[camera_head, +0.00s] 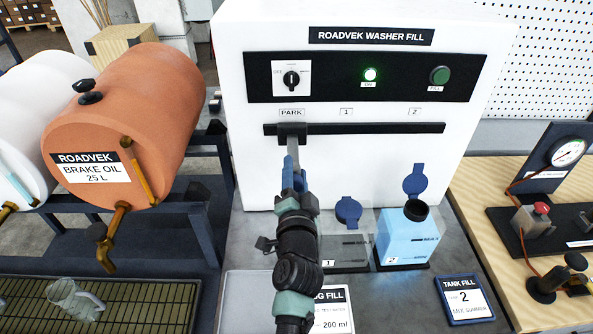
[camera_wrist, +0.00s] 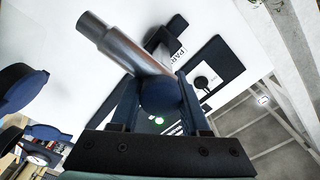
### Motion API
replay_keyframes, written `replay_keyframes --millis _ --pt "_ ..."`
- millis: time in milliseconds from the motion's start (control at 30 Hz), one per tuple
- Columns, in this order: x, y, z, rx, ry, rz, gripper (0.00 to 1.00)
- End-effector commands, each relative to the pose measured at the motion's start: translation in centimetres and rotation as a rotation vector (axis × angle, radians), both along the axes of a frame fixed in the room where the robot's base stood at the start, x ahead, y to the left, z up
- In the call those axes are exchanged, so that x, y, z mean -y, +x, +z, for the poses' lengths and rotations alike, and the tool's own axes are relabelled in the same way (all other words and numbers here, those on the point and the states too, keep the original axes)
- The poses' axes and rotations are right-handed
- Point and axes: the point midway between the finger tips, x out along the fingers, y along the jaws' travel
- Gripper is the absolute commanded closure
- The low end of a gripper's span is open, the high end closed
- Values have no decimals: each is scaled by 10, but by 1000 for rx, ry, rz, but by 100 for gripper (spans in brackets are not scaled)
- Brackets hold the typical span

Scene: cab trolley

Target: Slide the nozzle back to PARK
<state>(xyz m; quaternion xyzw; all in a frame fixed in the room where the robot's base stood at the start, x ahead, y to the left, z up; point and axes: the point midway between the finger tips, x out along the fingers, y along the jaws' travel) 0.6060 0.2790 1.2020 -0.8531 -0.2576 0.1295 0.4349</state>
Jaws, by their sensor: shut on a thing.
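The nozzle (camera_head: 293,147) hangs from a black slider block (camera_head: 291,130) at the left end of the black rail (camera_head: 380,128). The block sits directly below the PARK label (camera_head: 291,112). In the wrist view the nozzle is a grey metal tube (camera_wrist: 125,45) with a dark blue round part (camera_wrist: 160,97) between the fingers. My gripper (camera_head: 291,172) is shut on the nozzle from the front. In the wrist view my gripper (camera_wrist: 163,100) has a blue finger on each side of the round part. My wrist hides part of the panel front below the rail.
Labels 1 (camera_head: 346,112) and 2 (camera_head: 414,112) mark the rail further right. Below stand a blue-filled tank (camera_head: 405,240) with its neck open and a darker tank 1 (camera_head: 345,250) with a blue cap. An orange drum (camera_head: 140,110) is close on the left.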

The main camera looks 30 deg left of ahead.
Motion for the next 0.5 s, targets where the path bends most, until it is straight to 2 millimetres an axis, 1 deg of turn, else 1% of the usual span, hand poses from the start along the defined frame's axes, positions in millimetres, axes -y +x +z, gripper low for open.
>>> replay_keyframes --millis 33,367,400,467,500 --pt "-8 -6 -5 -13 0 19 100" --pt "-11 -7 -7 -17 -1 25 100" --pt "-11 -7 -7 -16 -2 25 47" --pt "-11 -8 -7 -16 -2 25 36" --pt "-11 -7 -7 -15 -3 25 29"
